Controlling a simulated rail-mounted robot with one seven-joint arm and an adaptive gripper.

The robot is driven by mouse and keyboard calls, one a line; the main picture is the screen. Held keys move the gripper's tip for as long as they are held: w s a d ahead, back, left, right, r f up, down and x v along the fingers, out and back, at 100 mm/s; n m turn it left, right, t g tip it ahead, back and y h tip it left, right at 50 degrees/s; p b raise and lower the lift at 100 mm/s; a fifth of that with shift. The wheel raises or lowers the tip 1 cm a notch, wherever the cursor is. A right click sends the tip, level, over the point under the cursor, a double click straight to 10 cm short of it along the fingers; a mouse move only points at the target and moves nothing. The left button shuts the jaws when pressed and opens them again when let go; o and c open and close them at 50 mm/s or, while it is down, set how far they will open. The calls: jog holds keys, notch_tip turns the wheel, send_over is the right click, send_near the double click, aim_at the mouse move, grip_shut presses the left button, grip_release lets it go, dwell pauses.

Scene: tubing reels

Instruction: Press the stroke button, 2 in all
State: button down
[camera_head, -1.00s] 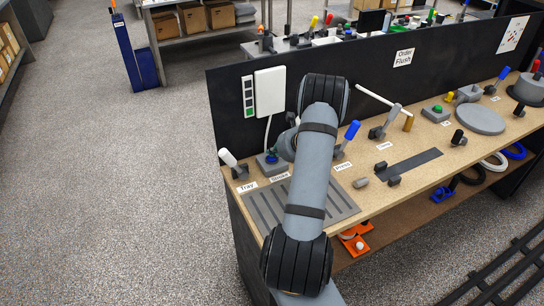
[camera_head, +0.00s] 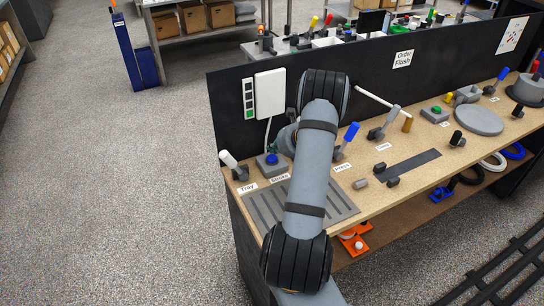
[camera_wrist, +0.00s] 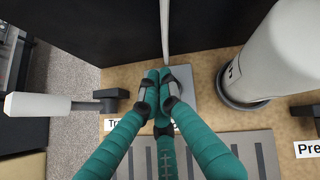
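The stroke button (camera_head: 271,159) is blue and sits on a grey box behind the "Stroke" label (camera_head: 280,178). My gripper (camera_wrist: 160,75) has its teal fingers drawn together over the grey box (camera_wrist: 183,78) in the wrist view. The fingers hide the button there, and nothing shows between them. In the head view my arm hides most of the gripper. The button's top shows blue beside it, and I cannot tell whether the fingertips touch it.
The white-handled Tray lever (camera_head: 229,160) stands close left of the button. The blue-handled Press lever (camera_head: 347,139) stands to the right. A slotted grey plate (camera_head: 336,205) lies in front. A white box (camera_head: 270,92) is on the dark panel behind, its cable running down.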

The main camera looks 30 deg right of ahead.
aim_at(273, 158)
jog(key=shift+r+p, duration=1.4)
jog(key=shift+r, duration=0.85)
